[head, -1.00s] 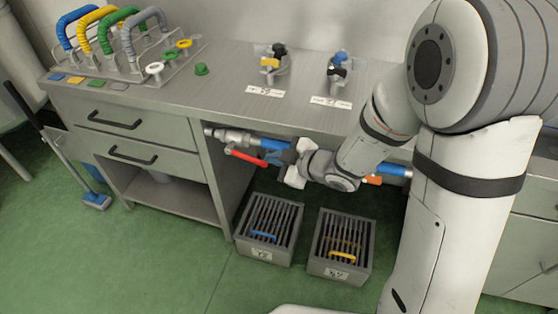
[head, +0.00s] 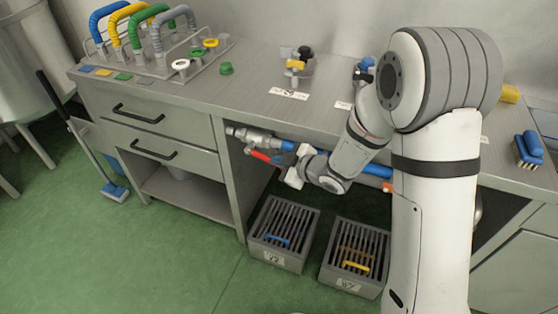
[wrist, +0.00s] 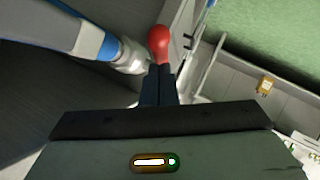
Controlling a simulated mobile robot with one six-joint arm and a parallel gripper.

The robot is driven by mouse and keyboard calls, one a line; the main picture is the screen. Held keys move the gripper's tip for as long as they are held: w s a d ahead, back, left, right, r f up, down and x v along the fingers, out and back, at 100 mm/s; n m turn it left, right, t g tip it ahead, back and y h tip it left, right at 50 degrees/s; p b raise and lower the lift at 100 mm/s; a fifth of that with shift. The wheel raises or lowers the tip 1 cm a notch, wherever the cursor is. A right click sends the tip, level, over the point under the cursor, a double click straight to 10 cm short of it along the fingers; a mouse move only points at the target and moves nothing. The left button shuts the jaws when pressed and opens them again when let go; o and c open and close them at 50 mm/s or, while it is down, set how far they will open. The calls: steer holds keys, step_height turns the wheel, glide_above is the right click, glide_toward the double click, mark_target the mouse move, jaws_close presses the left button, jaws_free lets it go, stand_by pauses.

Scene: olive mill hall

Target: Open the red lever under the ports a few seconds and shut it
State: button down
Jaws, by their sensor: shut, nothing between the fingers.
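The red lever (head: 262,156) sits on a metal valve (head: 252,136) in the pipe run under the counter, below the two fittings (head: 297,62) on top. It slants slightly down to the right from its valve end. Its rounded red end (wrist: 160,44) shows in the wrist view, just beyond my fingertips. My gripper (head: 281,161) is shut and empty at the lever's right end; in the wrist view its dark fingers (wrist: 158,80) are together. I cannot tell whether they touch the lever. My wrist hides part of the pipe.
A blue pipe (head: 374,170) runs close behind my wrist. Two grey slotted crates (head: 262,252) stand on the floor below. The counter edge (head: 215,113) overhangs the lever. A rack with coloured hoses (head: 140,62) stands on the counter's left. Green floor is free in front.

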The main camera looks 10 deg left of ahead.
steer(key=shift+f, duration=0.1)
step_height(320, 180, down, 3)
steer(key=b, duration=0.3)
steer(key=shift+r, duration=0.3)
